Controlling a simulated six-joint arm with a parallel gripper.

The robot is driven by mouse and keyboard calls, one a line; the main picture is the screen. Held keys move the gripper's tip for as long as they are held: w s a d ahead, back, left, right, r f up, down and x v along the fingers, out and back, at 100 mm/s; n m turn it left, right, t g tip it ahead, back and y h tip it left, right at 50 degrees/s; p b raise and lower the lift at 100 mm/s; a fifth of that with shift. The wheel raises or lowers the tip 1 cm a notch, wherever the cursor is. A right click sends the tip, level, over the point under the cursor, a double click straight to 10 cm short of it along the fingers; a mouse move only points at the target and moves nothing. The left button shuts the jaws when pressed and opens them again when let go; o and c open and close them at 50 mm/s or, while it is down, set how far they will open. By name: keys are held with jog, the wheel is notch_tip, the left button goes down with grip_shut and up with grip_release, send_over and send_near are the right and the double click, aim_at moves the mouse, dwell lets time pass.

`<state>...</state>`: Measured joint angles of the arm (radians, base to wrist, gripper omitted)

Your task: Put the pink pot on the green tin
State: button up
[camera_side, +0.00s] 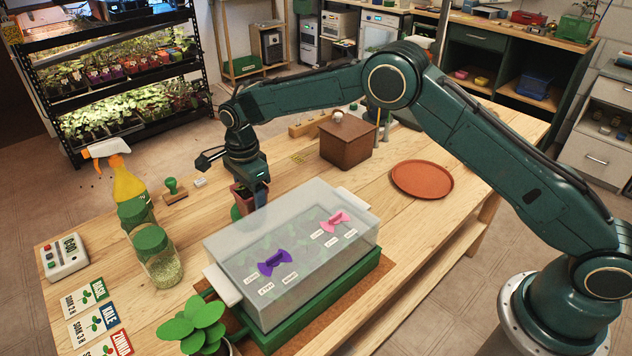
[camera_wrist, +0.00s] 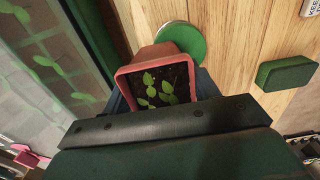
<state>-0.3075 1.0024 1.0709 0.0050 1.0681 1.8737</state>
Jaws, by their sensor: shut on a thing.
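My gripper (camera_side: 246,190) points down beside the far-left end of the covered seed tray. It is shut on the pink pot (camera_wrist: 150,55), which holds dark soil and small green seedlings. In the side view the pot (camera_side: 240,196) is mostly hidden by my gripper. What looks like the green tin (camera_wrist: 181,41) shows in the wrist view as a round green top, partly covered by the pot's edge. In the side view a green edge of it (camera_side: 237,212) shows low beside the pot. I cannot tell whether pot and tin touch.
The clear cover (camera_side: 300,230) with purple and pink bows stands close to my gripper. Green-lidded jars (camera_side: 158,258) and a yellow spray bottle (camera_side: 128,182) stand left. A stamp (camera_side: 172,190), brown box (camera_side: 346,138) and terracotta saucer (camera_side: 422,179) lie farther back.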

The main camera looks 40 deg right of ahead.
aim_at(249, 191)
jog(key=shift+f, duration=0.1)
jog(key=o, duration=1.1)
notch_tip(249, 191, up, 12)
jog(key=shift+r, duration=0.15)
dwell(0.7)
